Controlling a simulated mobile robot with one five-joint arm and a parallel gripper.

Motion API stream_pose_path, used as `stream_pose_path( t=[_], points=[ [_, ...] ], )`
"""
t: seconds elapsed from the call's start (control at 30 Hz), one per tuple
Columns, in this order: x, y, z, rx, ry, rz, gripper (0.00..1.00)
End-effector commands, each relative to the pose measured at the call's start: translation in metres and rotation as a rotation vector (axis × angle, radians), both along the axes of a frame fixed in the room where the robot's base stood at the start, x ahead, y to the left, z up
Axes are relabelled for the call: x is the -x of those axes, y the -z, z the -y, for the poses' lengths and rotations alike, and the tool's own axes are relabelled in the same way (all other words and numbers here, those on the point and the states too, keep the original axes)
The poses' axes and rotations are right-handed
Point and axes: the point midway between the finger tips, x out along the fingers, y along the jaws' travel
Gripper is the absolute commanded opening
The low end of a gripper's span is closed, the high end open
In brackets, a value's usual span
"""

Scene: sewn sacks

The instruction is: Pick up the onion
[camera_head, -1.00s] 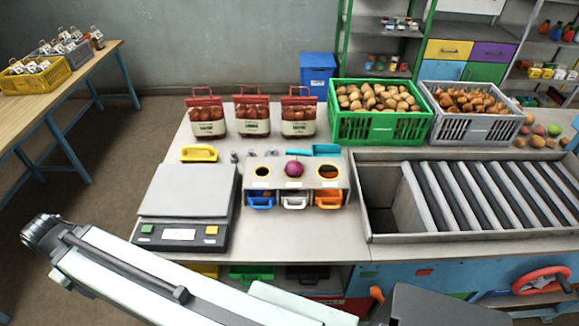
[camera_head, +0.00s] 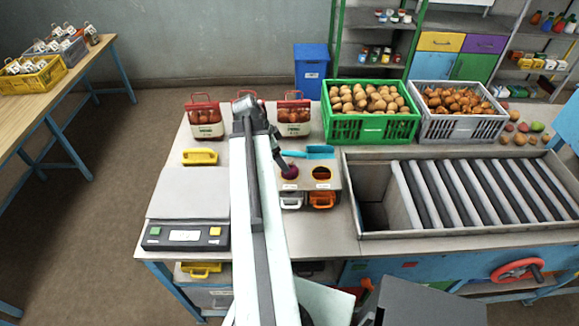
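The purple onion (camera_head: 290,172) sits on top of the sorting box with round holes (camera_head: 310,184). It is partly hidden by my gripper (camera_head: 286,165). My arm reaches up from the bottom of the picture, bends at the top and comes down to the right to the onion. The dark gripper tip is at the onion's upper left side and seems to touch it. The fingers are too small and dark to show whether they are open or closed on it.
A scale (camera_head: 188,208) and a yellow handle (camera_head: 199,156) lie left of my arm. A turquoise scoop (camera_head: 318,152) lies behind the box. Filled sacks (camera_head: 206,119), a green crate (camera_head: 373,126) and a grey crate (camera_head: 459,124) stand behind. A roller tray (camera_head: 352,203) is at right.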

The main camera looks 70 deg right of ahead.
Motion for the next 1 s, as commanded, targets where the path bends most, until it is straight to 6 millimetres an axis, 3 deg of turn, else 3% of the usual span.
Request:
stream_pose_path(
  t=[0.13, 0.3, 0.5, 0.8, 1.0],
  points=[
    [0.003, 0.005, 0.002, 0.003, 0.009, 0.001, 0.85],
    [0.007, 0.027, 0.006, 0.002, 0.006, 0.001, 0.85],
    [0.009, 0.03, 0.008, 0.002, 0.004, 0.0, 0.85],
    [0.022, 0.075, 0.018, 0.001, 0.003, 0.001, 0.85],
    [0.024, 0.072, 0.019, 0.0, 0.001, 0.0, 0.85]
  ],
)
